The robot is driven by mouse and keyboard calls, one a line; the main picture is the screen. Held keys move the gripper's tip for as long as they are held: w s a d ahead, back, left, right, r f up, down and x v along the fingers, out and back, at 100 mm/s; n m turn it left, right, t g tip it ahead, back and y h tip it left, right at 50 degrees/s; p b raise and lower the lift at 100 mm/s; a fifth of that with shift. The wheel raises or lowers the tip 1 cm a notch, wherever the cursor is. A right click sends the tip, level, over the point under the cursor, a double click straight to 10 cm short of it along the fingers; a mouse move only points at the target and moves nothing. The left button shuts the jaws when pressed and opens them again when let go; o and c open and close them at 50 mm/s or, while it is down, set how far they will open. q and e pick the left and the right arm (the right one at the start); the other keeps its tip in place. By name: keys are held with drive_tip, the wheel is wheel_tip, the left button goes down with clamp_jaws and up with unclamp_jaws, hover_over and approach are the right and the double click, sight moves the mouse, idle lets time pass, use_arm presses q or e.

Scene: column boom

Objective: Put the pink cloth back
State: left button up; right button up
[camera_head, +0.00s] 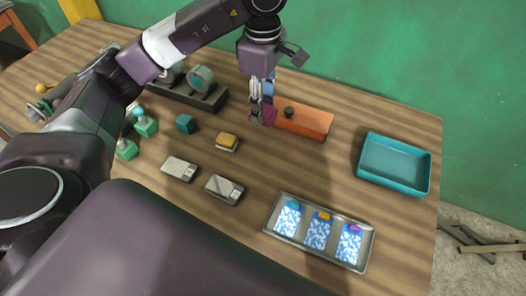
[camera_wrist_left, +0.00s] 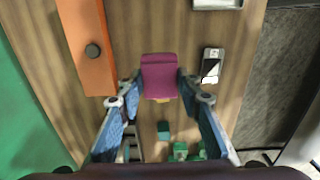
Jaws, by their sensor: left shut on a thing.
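My left gripper (camera_head: 262,106) is shut on the pink cloth (camera_head: 269,115), a small folded magenta piece. It is over the table, just left of the orange box in the head view. In the left wrist view the cloth (camera_wrist_left: 160,76) sits between the two fingertips of my left gripper (camera_wrist_left: 157,88). It appears held above the wooden table (camera_wrist_left: 135,30). The fingers partly hide the cloth in the head view. My right gripper is not in view.
An orange box (camera_head: 310,122) with a black knob stands beside the gripper. A teal tray (camera_head: 394,183) is at the right. A metal tray (camera_head: 271,222) holds blue-white packets in front. A yellow block (camera_head: 228,140), grey devices (camera_head: 224,189) and green-topped items (camera_head: 146,127) lie left.

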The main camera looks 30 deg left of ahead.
use_arm(q)
wheel_tip(320, 180, down, 12)
drive_tip(key=shift+a+f+p, duration=0.1)
drive_tip(key=shift+f+p, duration=0.15)
drive_tip(key=shift+p, duration=0.8)
wheel_tip(320, 180, down, 4)
drive_tip(key=shift+s+p, duration=0.1)
drive_tip(key=shift+p, duration=0.4)
drive_tip(key=shift+f, duration=0.4)
drive_tip(key=shift+f, duration=0.1)
drive_tip(key=o, duration=1)
